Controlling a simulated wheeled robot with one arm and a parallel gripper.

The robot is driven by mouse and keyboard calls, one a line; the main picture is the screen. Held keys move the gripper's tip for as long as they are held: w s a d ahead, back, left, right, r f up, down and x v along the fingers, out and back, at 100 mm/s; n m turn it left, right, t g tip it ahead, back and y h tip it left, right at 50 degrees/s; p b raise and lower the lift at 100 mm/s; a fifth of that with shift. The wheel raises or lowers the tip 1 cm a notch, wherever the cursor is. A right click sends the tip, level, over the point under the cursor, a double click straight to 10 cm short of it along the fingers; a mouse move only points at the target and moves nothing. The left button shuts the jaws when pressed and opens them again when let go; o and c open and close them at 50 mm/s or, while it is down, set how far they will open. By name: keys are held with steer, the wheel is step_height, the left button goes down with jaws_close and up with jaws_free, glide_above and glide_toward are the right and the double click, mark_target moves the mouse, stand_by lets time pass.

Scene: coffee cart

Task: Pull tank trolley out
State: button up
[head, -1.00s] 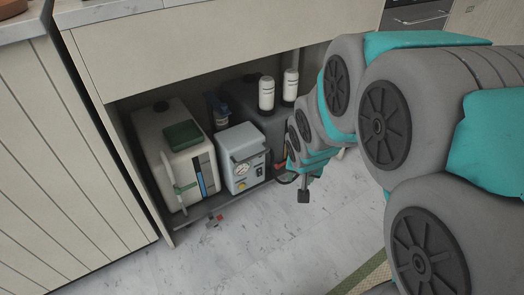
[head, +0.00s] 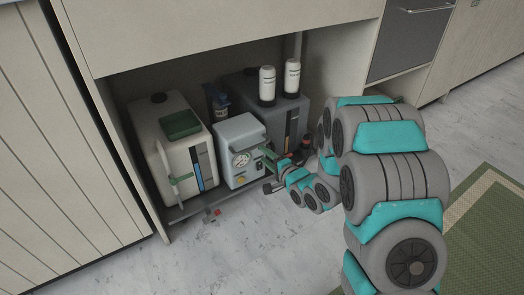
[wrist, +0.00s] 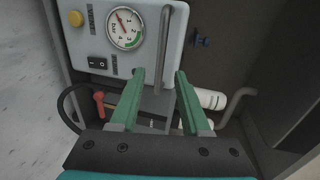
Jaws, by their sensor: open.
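The tank trolley (head: 192,211) is a low dark base under the counter. It carries a white tank (head: 160,135) with a green lid, a pale blue-grey pump box (head: 240,135) with a gauge, and a dark grey tank (head: 262,97). In the wrist view the pump box (wrist: 92,35) fills the upper part, with a grey bar handle (wrist: 166,35) right of its gauge. My gripper (head: 270,170) is open at the box's front right. Its green fingertips (wrist: 160,74) appear on either side of the bar's lower part; I cannot tell how deep the bar lies between them.
Two white cylinders (head: 267,83) stand on the dark tank. Cabinet panels (head: 95,140) bound the opening on the left. A red part (wrist: 98,100) with a black hose shows below the box.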

mark_target(254, 147)
steer(key=shift+b+x, duration=0.5)
steer(key=shift+x, duration=3.4)
steer(key=shift+c, duration=0.2)
jaws_close()
